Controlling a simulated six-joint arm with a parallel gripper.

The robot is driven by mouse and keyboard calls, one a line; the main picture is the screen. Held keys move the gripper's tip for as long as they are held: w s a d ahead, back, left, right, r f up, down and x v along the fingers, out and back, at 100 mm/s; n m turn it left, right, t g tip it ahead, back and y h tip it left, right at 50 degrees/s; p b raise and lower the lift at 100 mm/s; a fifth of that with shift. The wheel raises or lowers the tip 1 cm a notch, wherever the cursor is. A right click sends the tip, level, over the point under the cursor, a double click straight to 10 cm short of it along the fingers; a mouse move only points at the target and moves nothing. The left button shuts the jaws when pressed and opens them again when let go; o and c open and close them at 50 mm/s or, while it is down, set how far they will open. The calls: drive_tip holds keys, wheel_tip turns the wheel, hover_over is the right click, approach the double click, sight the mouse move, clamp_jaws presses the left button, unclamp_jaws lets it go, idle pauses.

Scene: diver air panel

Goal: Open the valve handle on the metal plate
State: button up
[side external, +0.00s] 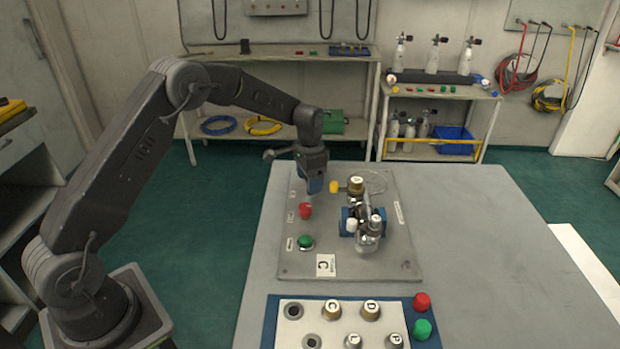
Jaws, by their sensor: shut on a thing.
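The grey metal plate (285,262) lies on the table. It carries a red knob (305,210) and a green knob (305,242) along its left side. A valve assembly (368,218) with brass and metal caps and blue blocks stands right of its middle. A yellow knob (334,186) and a white knob (351,226) stick out to its left. My gripper (315,187) points down at the plate's back left, behind the red knob and left of the yellow knob. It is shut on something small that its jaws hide. I cannot tell whether that is a valve handle.
A panel (322,340) with several lettered caps and a blue base lies at the front, with another red knob (421,302) and green knob (422,329). The table's right side (490,250) is clear. Shelves with cylinders (432,60) stand behind, off the table.

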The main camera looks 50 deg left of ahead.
drive_tip(key=n, duration=0.5)
drive_tip(key=shift+r+n, duration=0.1)
drive_tip(key=shift+n, duration=0.2)
drive_tip(key=n, duration=0.5)
drive_tip(key=shift+s, duration=0.15)
drive_tip(key=shift+n, duration=0.3)
drive_tip(key=o, duration=0.9)
drive_tip(key=shift+o, duration=0.2)
wheel_tip(320, 180, up, 14)
drive_tip(key=shift+s, duration=0.1)
